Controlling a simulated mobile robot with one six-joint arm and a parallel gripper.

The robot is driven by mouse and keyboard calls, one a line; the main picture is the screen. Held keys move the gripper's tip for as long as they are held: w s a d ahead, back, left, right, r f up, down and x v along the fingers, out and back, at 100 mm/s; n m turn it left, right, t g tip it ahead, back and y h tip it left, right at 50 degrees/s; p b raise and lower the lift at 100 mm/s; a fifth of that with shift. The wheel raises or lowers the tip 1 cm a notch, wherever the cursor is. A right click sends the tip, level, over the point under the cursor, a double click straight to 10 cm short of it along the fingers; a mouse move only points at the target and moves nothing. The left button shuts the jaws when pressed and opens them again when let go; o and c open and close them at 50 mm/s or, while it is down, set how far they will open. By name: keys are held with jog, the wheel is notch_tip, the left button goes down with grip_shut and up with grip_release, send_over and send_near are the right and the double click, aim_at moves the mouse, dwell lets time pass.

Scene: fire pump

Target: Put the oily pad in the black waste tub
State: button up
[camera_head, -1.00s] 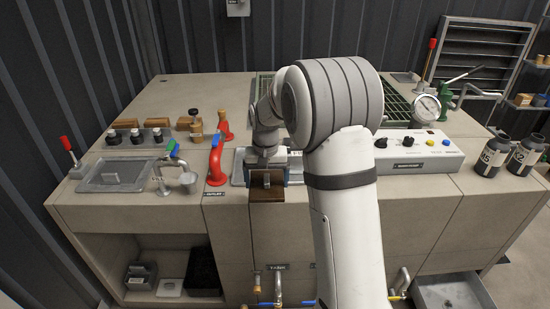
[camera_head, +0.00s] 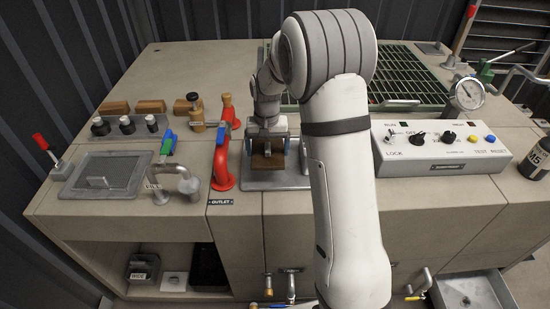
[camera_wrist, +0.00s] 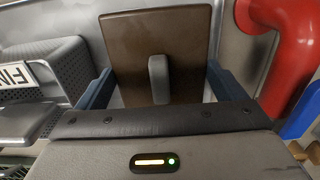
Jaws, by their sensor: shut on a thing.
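My gripper (camera_head: 267,146) is shut on a brown square pad (camera_head: 267,161) with a grey upright grip, which I take for the oily pad. In the wrist view the pad (camera_wrist: 130,55) sits between blue fingers. The gripper holds it over a metal tray on the bench, right of the red outlet pipe. Whether the pad touches the tray I cannot tell. A black open tub (camera_head: 208,268), likely the waste tub, stands in the open shelf under the bench at lower left. Its inside is dark.
The red outlet pipe (camera_head: 222,160) and fill tap (camera_head: 186,182) stand left of the gripper. A control box (camera_head: 440,148) is to the right. On the shelf, a dark labelled box (camera_head: 143,268) and white piece (camera_head: 174,281) lie left of the tub. An open drawer (camera_head: 470,293) is at lower right.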

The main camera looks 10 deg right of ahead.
aim_at(268, 161)
jog(key=shift+f, duration=2.8)
jog(key=shift+f, duration=0.2)
jog(key=o, duration=0.7)
jog(key=shift+o, duration=0.2)
